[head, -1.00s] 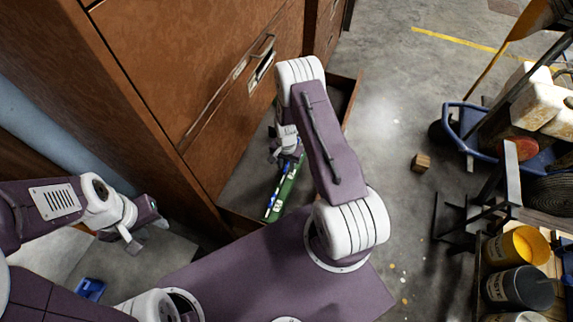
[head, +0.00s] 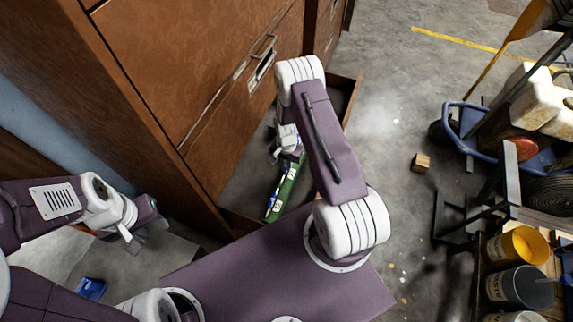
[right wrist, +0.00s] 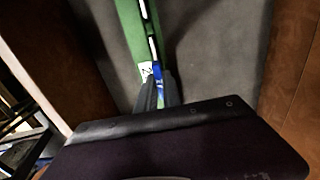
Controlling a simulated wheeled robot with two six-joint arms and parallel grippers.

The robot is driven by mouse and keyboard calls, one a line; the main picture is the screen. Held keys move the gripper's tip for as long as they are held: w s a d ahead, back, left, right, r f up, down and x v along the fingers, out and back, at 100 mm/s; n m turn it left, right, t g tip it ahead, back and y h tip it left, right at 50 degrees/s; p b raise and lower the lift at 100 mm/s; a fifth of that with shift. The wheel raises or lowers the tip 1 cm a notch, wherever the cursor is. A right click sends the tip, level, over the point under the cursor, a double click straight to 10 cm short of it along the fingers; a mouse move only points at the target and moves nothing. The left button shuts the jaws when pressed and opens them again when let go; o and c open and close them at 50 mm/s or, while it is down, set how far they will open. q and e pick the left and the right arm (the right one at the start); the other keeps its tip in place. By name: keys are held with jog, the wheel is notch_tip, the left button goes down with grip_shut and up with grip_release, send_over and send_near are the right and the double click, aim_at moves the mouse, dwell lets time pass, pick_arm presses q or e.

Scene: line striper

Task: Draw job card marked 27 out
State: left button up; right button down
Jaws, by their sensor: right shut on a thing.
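A long green card holder (head: 285,190) with white and blue pieces along it lies in the open bottom drawer (head: 240,219) of the brown cabinet. My right gripper (head: 284,153) is at its far end, partly hidden by my forearm. In the right wrist view the fingers (right wrist: 158,92) are shut on a thin blue card (right wrist: 158,73) beside the green holder (right wrist: 128,30). A white label (right wrist: 147,71) with a dark mark sits by the fingertips; I cannot read it fully. My left gripper (head: 143,233) is open and empty, left of the drawer.
The brown cabinet (head: 150,60) rises right behind the drawer, its upper drawers shut. A small wooden block (head: 420,162) lies on the floor to the right. A blue-framed cart and paint buckets (head: 519,288) stand at far right. The middle floor is clear.

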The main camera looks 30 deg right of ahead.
jog(key=shift+r+p, duration=0.3)
jog(key=shift+r, duration=0.2)
jog(key=shift+r+p, duration=3.3)
jog(key=shift+r, duration=0.8)
